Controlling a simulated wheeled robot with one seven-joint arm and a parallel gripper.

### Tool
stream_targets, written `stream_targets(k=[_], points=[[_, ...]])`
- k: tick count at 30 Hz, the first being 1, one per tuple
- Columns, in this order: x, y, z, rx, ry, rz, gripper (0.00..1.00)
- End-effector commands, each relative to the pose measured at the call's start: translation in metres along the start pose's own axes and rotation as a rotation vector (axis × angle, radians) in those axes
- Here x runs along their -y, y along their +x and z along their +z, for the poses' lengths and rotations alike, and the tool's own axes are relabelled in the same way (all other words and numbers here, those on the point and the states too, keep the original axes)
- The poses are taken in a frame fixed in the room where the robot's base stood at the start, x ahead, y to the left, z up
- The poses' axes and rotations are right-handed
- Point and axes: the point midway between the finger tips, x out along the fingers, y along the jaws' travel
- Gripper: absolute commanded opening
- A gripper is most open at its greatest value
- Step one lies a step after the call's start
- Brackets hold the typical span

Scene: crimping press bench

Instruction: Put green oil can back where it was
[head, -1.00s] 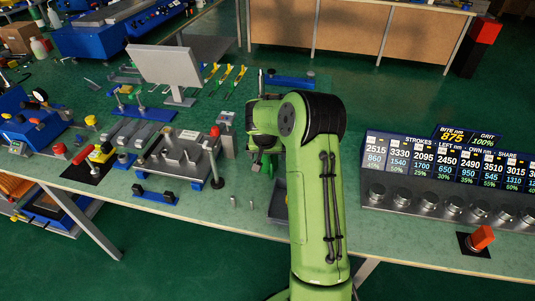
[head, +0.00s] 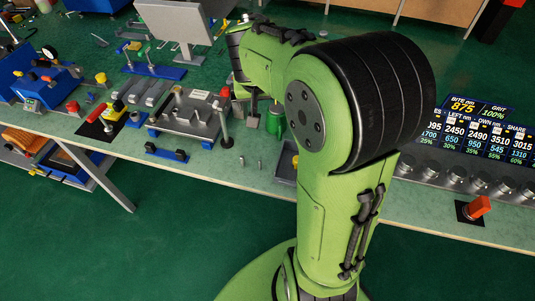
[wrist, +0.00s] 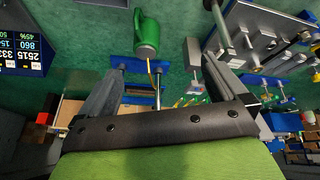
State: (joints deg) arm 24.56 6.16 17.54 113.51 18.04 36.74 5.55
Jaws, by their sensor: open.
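The green oil can (head: 275,122) stands on the bench beside my arm in the head view, partly hidden by the arm. In the wrist view the can (wrist: 146,32) shows whole body and handle, with a thin yellow spout. My gripper (wrist: 167,62) is open and empty. Its two fingers spread apart, and the can lies beyond the fingertips, nearer the left finger. In the head view a grey part of my gripper (head: 253,114) shows just left of the can; the rest is hidden behind my arm. I cannot tell the exact gap to the can.
A grey fixture plate (head: 190,115) with posts stands left of the gripper. A grey tray (head: 287,163) lies at the front edge. The display box (head: 470,140) with knobs is at right, and a monitor (head: 172,20) stands at the back left.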

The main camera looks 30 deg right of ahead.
Motion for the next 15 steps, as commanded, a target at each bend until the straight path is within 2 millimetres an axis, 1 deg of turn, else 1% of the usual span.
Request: stream_targets(k=[1,2,3,5,6,9,10,12,15], points=[[0.006,-0.029,0.019,-0.022,-0.054,-0.016,0.99],[0.009,-0.044,0.032,-0.028,-0.085,-0.028,0.99],[0.011,-0.062,0.051,-0.036,-0.124,-0.048,0.99],[0.013,-0.086,0.082,-0.048,-0.185,-0.086,0.99],[0.013,-0.099,0.104,-0.055,-0.224,-0.116,0.99],[0.011,-0.119,0.153,-0.067,-0.309,-0.194,0.99],[0.01,-0.123,0.166,-0.069,-0.331,-0.216,0.99],[0.009,-0.127,0.188,-0.071,-0.37,-0.258,0.99],[0.007,-0.129,0.203,-0.071,-0.399,-0.288,0.99]])
